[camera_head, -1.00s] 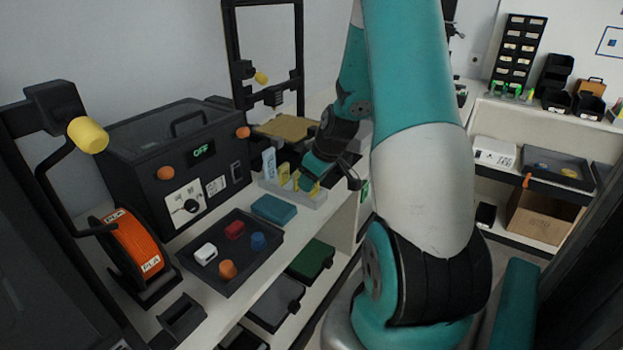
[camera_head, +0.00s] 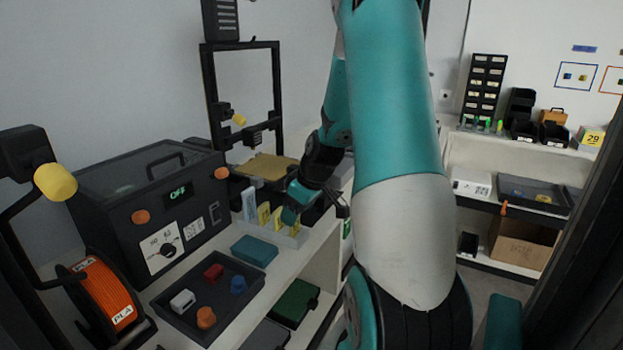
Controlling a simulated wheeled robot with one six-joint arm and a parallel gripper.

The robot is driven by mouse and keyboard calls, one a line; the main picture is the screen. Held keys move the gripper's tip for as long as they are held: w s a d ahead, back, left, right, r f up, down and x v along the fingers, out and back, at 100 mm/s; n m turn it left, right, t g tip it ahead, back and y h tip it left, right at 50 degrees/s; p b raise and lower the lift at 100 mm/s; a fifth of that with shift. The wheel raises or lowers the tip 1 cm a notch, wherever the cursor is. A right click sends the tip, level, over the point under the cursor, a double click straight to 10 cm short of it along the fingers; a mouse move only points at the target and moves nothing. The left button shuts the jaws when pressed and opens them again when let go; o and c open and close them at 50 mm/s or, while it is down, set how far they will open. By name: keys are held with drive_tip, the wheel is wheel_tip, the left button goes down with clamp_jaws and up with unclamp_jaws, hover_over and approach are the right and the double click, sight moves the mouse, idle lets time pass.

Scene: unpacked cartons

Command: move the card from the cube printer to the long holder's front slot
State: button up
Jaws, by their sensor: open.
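The long holder (camera_head: 285,240) is a pale grey strip on the bench, right of the dark box machine. A white-and-blue card (camera_head: 250,205) and yellow cards (camera_head: 264,215) stand upright in it. My wrist partly covers its right end, so I cannot tell whether the front slot is empty. The open-frame printer (camera_head: 207,95) with a tan bed (camera_head: 265,167) stands behind. The dark box machine (camera_head: 150,200) shows OFF. I cannot tell which is the cube printer, and see no card on either. My gripper (camera_head: 341,207) is open beside the holder's right end, small and partly hidden; I see nothing in it.
A dark tray (camera_head: 245,298) with small red, white, blue and orange pieces lies in front, beside a teal box (camera_head: 254,251). An orange spool (camera_head: 104,292) stands at the left. A shelf unit (camera_head: 475,155) is at the right. My arm hides part of the bench.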

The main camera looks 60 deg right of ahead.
drive_tip(key=v, duration=1.3)
drive_tip(key=shift+w+a+r, duration=0.1)
drive_tip(key=w+a+r+n+g+y, duration=0.1)
drive_tip(key=w+a+n+y, duration=0.2)
drive_tip(key=a, duration=1.8)
drive_tip(key=s+a+n+g, duration=0.1)
drive_tip(key=s+a, duration=0.4)
drive_tip(key=a, duration=0.3)
drive_tip(key=s+a+n+g, duration=0.2)
drive_tip(key=s+a, duration=0.4)
drive_tip(key=a, duration=0.3)
drive_tip(key=shift+s+a+y, duration=0.15)
drive_tip(key=shift+a+y, duration=0.05)
drive_tip(key=shift+y, duration=0.2)
